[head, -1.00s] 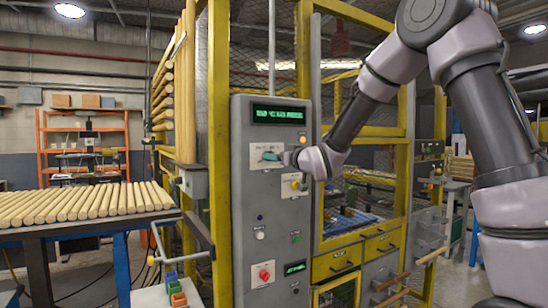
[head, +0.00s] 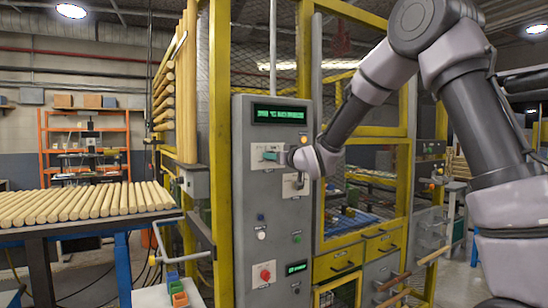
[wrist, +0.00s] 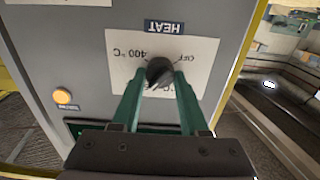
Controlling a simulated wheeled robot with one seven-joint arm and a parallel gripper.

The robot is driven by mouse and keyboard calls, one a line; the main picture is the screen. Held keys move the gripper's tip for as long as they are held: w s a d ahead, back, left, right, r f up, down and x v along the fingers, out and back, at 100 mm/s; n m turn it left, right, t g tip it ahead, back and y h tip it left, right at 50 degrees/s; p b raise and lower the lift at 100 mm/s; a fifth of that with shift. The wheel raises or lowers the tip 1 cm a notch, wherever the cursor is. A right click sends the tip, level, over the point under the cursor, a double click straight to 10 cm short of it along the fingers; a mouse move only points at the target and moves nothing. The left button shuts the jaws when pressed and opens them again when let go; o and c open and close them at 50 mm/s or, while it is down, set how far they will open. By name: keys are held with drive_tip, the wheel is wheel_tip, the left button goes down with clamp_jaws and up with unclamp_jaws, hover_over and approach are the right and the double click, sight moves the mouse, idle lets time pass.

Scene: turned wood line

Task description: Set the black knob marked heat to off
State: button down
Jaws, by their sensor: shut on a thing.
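The black heat knob (wrist: 159,71) sits on a white plate (wrist: 203,48) on the grey control panel. My gripper (wrist: 158,82) is shut on the knob, one green finger on each side. The knob's pointer is too dark and covered to read. In the head view my gripper (head: 272,155) reaches the upper white plate (head: 256,163) from the right, and its fingers hide the knob.
A green display (head: 279,115) tops the grey cabinet (head: 243,230); its text is too blurred to read surely. A red knob (head: 265,274) and small buttons sit lower. An orange button (wrist: 62,96) is near the plate. Yellow frame posts flank the cabinet.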

drive_tip(key=shift+s+a+f+n, duration=0.1)
drive_tip(key=shift+f+n, duration=0.05)
drive_tip(key=shift+n, duration=5.1)
drive_tip(key=shift+w+d+f+n, duration=0.1)
drive_tip(key=shift+f+n, duration=0.05)
drive_tip(key=shift+n, duration=5.05)
drive_tip(key=shift+s+a+f+n, duration=0.1)
drive_tip(key=shift+f+n, duration=0.05)
drive_tip(key=shift+n, duration=5.4)
drive_tip(key=shift+c, duration=2.1)
unclamp_jaws()
